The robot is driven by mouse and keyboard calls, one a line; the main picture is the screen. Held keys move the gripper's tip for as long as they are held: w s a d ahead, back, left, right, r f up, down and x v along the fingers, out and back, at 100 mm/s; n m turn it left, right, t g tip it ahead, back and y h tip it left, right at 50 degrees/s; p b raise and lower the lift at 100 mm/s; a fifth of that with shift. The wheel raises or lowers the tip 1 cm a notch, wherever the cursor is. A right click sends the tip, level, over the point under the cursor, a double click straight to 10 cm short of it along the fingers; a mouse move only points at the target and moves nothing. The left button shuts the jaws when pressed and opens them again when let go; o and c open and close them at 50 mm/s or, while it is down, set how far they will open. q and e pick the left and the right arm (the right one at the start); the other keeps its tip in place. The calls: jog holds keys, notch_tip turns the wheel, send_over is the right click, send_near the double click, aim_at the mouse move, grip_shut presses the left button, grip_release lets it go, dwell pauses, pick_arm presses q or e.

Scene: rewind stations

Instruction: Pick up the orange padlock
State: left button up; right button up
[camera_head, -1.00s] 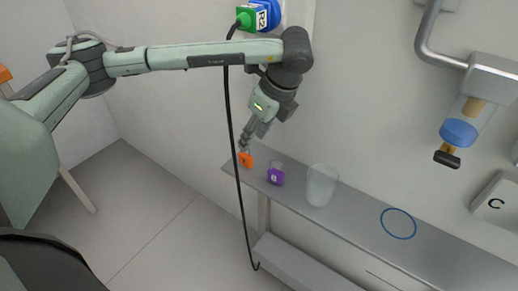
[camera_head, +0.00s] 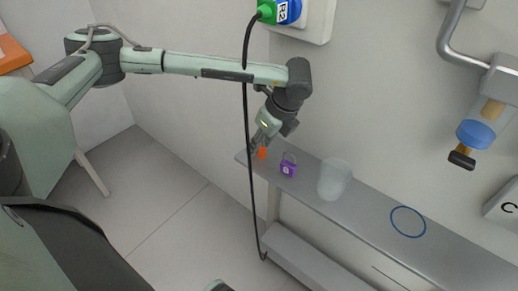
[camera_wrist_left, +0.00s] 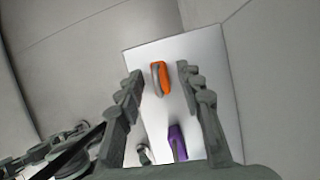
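The orange padlock (camera_head: 262,153) is at the left end of the grey shelf (camera_head: 375,213), partly hidden by my left gripper (camera_head: 257,147) in the head view. In the left wrist view the orange padlock (camera_wrist_left: 161,78), with its grey shackle, lies between the two fingertips of my left gripper (camera_wrist_left: 160,75). The fingers are wide apart, with a gap on both sides of the padlock. My right gripper is not in view.
A purple padlock (camera_head: 288,168) stands just right of the orange one. A translucent cup (camera_head: 334,180) and a blue ring (camera_head: 408,222) are farther right on the shelf. A black cable (camera_head: 250,130) hangs in front of the shelf's left end.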

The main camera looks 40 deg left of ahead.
pick_arm(q)
grip_shut()
jog(key=shift+r, duration=0.15)
